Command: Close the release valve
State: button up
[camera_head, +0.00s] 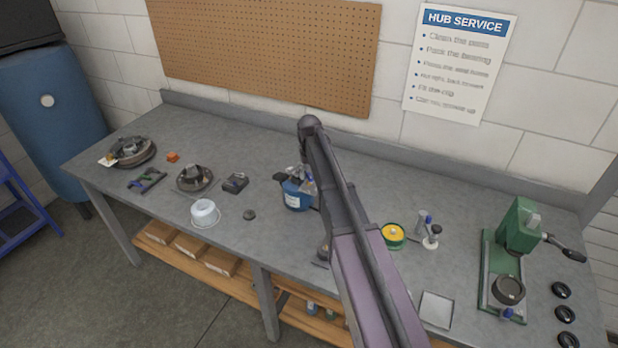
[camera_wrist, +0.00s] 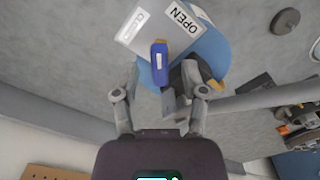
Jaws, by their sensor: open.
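The release valve's blue lever (camera_wrist: 160,64) stands out over a pale plate (camera_wrist: 152,28) marked CLOSED at the left and OPEN at the right in the wrist view. The lever lies between the two words; I cannot tell its exact setting. The plate sits at a blue canister (camera_wrist: 212,48), which stands on the bench in the head view (camera_head: 296,196). My gripper (camera_wrist: 161,88) is open, with one finger either side of the lever's near end and no clear contact.
The grey bench (camera_head: 270,240) also holds a white tub (camera_head: 205,213), hub parts (camera_head: 194,178), a yellow-topped green tin (camera_head: 393,236) and a green press (camera_head: 517,228). A dark round piece (camera_head: 249,215) lies left of the canister. A pegboard (camera_head: 270,50) hangs behind.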

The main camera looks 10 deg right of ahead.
jog(key=shift+f, duration=0.1)
dwell(0.3)
grip_shut()
jog(key=shift+n, duration=0.3)
jog(key=n, duration=0.8)
jog(key=shift+n, duration=0.3)
dwell(0.3)
